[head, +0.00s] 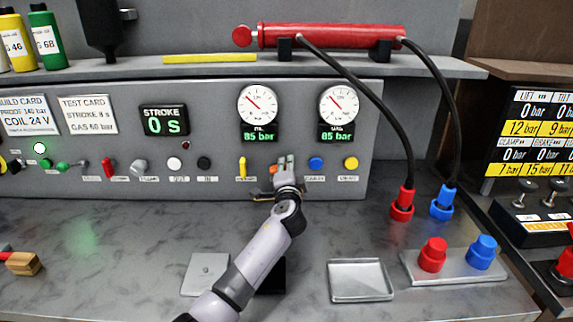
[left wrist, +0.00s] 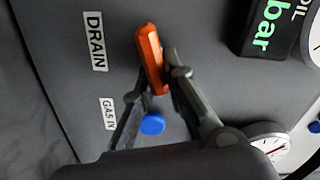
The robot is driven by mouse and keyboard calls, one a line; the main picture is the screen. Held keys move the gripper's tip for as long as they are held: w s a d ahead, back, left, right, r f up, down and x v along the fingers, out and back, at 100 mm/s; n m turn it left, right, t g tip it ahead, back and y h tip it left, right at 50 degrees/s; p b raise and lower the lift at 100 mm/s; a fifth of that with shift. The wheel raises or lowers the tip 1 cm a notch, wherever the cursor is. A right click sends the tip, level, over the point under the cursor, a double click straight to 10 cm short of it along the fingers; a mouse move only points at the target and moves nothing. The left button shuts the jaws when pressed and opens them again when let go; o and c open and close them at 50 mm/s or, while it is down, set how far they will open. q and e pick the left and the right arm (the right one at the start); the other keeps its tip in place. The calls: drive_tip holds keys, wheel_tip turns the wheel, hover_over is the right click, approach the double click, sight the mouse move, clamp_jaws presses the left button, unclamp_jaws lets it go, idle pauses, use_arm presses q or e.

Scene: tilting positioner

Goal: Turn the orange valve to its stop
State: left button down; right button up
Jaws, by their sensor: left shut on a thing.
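The orange valve (head: 282,164) is on the grey panel, below and between the two round gauges. In the head view my left gripper (head: 286,182) covers its lower part. In the left wrist view the orange handle (left wrist: 150,55) is a long bar, slightly tilted in the picture. My left gripper's fingers (left wrist: 157,78) are on either side of its near end, shut on it. The valve's base and its stop cannot be made out. My right gripper is not in either view.
A yellow handle (head: 242,167) sits just left of the valve, a blue button (head: 316,163) and a yellow button (head: 351,163) to its right. Hoses hang at right, ending in a red coupling (head: 402,205) and a blue coupling (head: 442,203). A shallow tray (head: 360,292) lies on the bench.

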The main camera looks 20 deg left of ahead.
use_arm(q)
drive_tip(key=shift+f+m, duration=0.2)
drive_tip(key=shift+m, duration=0.6)
drive_tip(key=shift+f+m, duration=0.2)
drive_tip(key=shift+m, duration=0.6)
drive_tip(key=shift+p, duration=0.3)
drive_tip(key=c, duration=1.6)
unclamp_jaws()
drive_tip(key=shift+d, duration=0.1)
drive_tip(key=v, duration=1.2)
